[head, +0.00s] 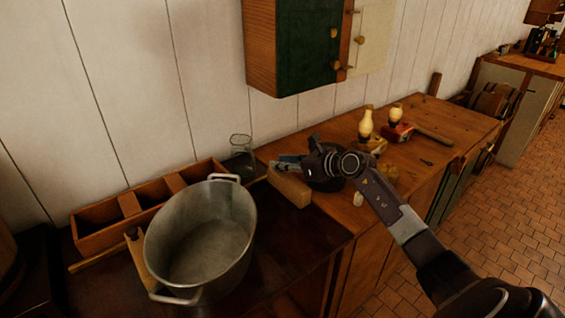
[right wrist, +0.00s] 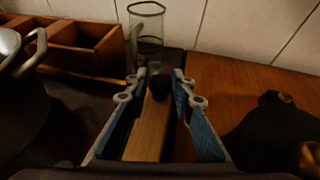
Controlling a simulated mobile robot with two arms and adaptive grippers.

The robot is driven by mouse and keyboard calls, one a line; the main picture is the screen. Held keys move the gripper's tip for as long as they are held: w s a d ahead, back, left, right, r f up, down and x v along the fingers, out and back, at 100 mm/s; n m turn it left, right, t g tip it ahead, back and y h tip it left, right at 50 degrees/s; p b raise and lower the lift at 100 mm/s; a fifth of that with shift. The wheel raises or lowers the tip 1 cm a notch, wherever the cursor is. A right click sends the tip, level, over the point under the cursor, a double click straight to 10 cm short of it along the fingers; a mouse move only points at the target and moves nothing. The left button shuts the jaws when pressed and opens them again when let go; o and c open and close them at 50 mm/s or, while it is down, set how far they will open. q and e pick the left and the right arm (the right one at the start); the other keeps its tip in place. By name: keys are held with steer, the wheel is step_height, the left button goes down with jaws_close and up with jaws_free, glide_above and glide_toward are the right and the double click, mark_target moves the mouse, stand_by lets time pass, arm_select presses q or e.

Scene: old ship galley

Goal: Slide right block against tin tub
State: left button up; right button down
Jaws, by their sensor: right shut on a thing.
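The tin tub (head: 205,240) stands upright and empty on the dark counter; its rim and handle show at the left edge of the right wrist view (right wrist: 36,48). The right block (head: 290,188) is a long piece of pale wood to the tub's right, with a clear gap between them. In the right wrist view the block (right wrist: 149,132) lies between the blue finger pads, with a dark knob (right wrist: 159,85) at its far end. My right gripper (head: 285,164) is shut on the block. Another wooden block (head: 140,262) with a knob is at the tub's left side. My left gripper is out of view.
A wooden compartment box (head: 92,239) stands behind the tub against the wall. A glass jar (head: 241,154) is beyond the right block. Bottles (head: 365,125) and a red object (head: 398,132) stand on the brown counter (head: 455,123). A green cabinet (head: 300,50) hangs above.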

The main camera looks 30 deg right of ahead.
steer(key=shift+a+r, duration=0.1)
steer(key=shift+a, duration=0.1)
steer(key=a+p, duration=0.4)
steer(key=a, duration=0.1)
steer(key=a+p, duration=0.2)
steer(key=shift+s+a, duration=0.35)
steer(key=c, duration=1.7)
jaws_free()
steer(key=shift+o, duration=0.2)
